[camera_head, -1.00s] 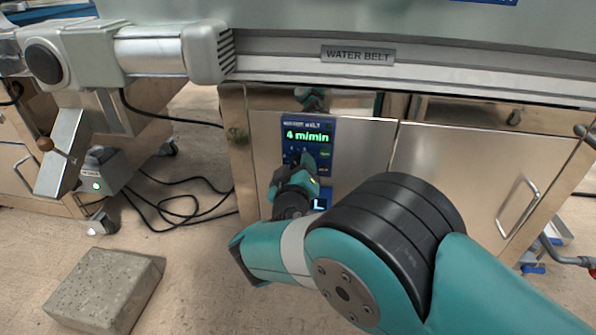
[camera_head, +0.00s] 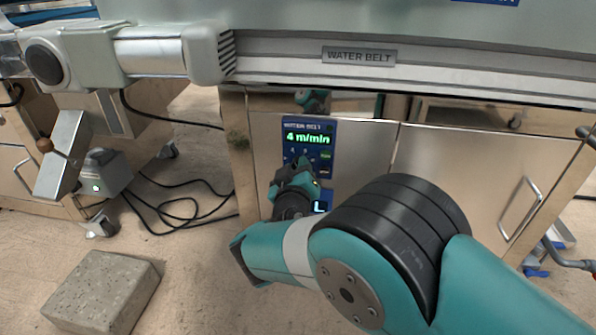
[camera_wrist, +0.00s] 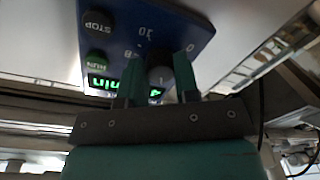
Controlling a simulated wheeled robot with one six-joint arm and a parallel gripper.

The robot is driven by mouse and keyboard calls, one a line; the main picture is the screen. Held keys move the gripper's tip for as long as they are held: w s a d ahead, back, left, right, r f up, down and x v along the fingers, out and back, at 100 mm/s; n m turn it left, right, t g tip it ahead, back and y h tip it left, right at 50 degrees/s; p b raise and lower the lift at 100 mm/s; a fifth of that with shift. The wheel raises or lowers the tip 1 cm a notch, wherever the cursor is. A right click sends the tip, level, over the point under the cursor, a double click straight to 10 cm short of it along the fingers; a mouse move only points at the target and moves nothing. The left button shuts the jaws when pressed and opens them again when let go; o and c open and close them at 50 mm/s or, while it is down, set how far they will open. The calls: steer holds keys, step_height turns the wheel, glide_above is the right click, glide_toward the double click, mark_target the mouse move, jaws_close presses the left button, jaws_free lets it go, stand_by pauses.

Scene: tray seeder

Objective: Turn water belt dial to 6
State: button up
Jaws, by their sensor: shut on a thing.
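The blue WATER BELT control panel (camera_head: 327,168) is on the steel cabinet front, and its green display (camera_head: 308,138) reads 4 m/min. My gripper (camera_head: 300,164) is at the panel's lower left and hides the dial in the head view. In the wrist view, the panel (camera_wrist: 190,20) appears upside down. The dark round dial (camera_wrist: 160,73) sits between the two fingers of my gripper (camera_wrist: 160,75), which is shut on it. Scale marks, including 10 and 0, show around the dial; its pointer cannot be made out.
In the wrist view, a green RUN button (camera_wrist: 97,59) and a dark STOP button (camera_wrist: 98,22) are beside the dial. The WATER BELT machine rail (camera_head: 450,72) runs above the panel. A concrete block (camera_head: 100,290) lies on the floor at lower left.

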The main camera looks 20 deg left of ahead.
steer(key=shift+a+f+m+t+b, duration=0.1)
steer(key=shift+m+t+b, duration=0.05)
steer(key=shift+m+b, duration=2.15)
steer(key=shift+f+m+t+b, duration=0.1)
steer(key=shift+m+t+b, duration=0.05)
steer(key=shift+m+b, duration=2.15)
steer(key=shift+r+m, duration=0.1)
steer(key=shift+m, duration=0.4)
steer(key=o, duration=0.9)
steer(key=shift+s, duration=0.1)
